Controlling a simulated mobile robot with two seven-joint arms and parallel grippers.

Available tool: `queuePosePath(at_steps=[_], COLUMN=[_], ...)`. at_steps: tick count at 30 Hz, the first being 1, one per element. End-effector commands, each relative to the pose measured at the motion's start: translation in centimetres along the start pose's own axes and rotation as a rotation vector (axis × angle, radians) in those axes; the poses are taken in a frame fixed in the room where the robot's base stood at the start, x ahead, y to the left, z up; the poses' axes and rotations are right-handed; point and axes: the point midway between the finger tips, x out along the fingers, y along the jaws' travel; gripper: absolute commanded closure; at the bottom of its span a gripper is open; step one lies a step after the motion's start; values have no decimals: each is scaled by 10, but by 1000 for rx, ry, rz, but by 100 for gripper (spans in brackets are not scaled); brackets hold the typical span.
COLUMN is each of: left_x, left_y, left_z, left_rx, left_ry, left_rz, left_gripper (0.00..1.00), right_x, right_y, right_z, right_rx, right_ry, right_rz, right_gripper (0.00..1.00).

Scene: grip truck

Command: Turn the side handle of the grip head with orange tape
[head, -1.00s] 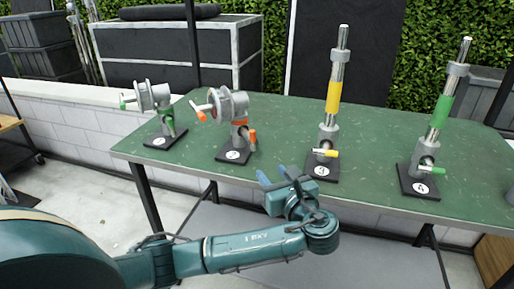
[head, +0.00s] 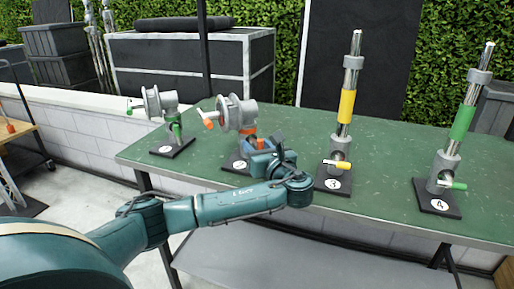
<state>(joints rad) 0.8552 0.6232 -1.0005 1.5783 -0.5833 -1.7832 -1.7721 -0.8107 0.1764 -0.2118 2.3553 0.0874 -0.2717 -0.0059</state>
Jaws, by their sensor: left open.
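The grip head with orange tape (head: 238,112) is a grey round clamp on a black base plate (head: 233,163), second from the left on the green table (head: 300,140). One orange-tipped handle (head: 209,120) points left from its upper part. An orange band (head: 248,130) marks its neck. My left gripper (head: 263,143) is open, at the right side of this head's lower part. A bit of orange, apparently the lower side handle (head: 259,144), shows between its fingers. I cannot tell whether they touch it. My gripper hides much of the lower post. My right gripper is not in view.
A green-taped grip head (head: 160,103) stands to the left. To the right stand a yellow-banded post (head: 346,105) with a yellow handle and a green-banded post (head: 462,122) with a green handle. Black cases (head: 190,65) stand behind the table.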

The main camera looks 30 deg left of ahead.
Motion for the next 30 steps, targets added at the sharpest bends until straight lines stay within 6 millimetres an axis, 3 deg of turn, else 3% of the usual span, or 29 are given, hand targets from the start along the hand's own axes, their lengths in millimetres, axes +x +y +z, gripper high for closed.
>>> queuePosePath(at_steps=[11,26,30], left_x=[5,5,5], left_y=[0,0,0], left_z=[0,0,0], left_rx=[-1,0,-2], left_ry=[0,1,1], left_rz=[-1,-1,-1], left_gripper=[59,100,100], right_x=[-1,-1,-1], right_y=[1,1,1], right_z=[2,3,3], right_rx=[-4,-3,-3], right_ry=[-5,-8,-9], right_rz=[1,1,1], right_gripper=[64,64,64])
